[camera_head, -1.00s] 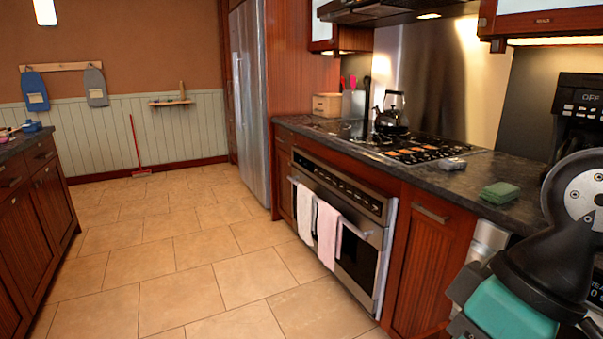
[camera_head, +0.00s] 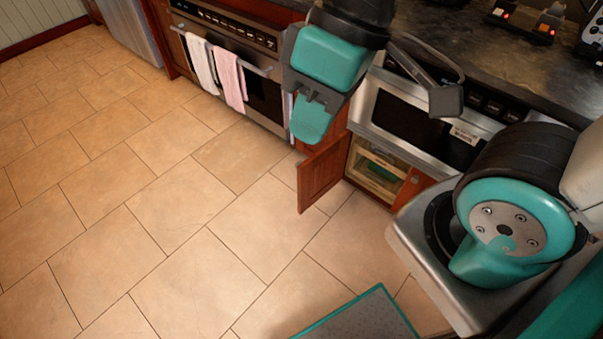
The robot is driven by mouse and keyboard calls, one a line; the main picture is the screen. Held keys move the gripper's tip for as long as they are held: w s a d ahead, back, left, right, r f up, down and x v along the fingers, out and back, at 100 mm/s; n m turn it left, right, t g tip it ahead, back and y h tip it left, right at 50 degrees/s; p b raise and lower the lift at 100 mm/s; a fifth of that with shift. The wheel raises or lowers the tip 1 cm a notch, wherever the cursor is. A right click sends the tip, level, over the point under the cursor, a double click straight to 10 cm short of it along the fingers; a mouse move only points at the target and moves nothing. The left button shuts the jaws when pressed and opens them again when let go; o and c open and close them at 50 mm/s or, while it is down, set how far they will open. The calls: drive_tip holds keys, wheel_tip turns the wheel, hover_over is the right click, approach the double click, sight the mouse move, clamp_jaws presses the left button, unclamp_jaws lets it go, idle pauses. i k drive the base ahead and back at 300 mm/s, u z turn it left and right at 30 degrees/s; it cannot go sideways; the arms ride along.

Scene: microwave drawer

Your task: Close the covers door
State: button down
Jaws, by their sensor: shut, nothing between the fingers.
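A brown wooden cabinet door (camera_head: 322,182) stands swung open to the left, low under the built-in microwave (camera_head: 412,120). The cabinet opening (camera_head: 378,172) shows light wooden inner parts and something green, too small to name.
An oven (camera_head: 262,70) with a white towel (camera_head: 202,64) and a pink towel (camera_head: 229,78) stands to the left. A dark counter (camera_head: 440,30) runs along the back. The tiled floor (camera_head: 190,200) at left and front is clear.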

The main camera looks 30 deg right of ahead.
sight(318, 175)
drive_tip(key=u, duration=0.75)
drive_tip(key=i, duration=2.85)
drive_tip(key=z, duration=1.95)
drive_tip(key=k, duration=0.75)
drive_tip(key=z, duration=0.2)
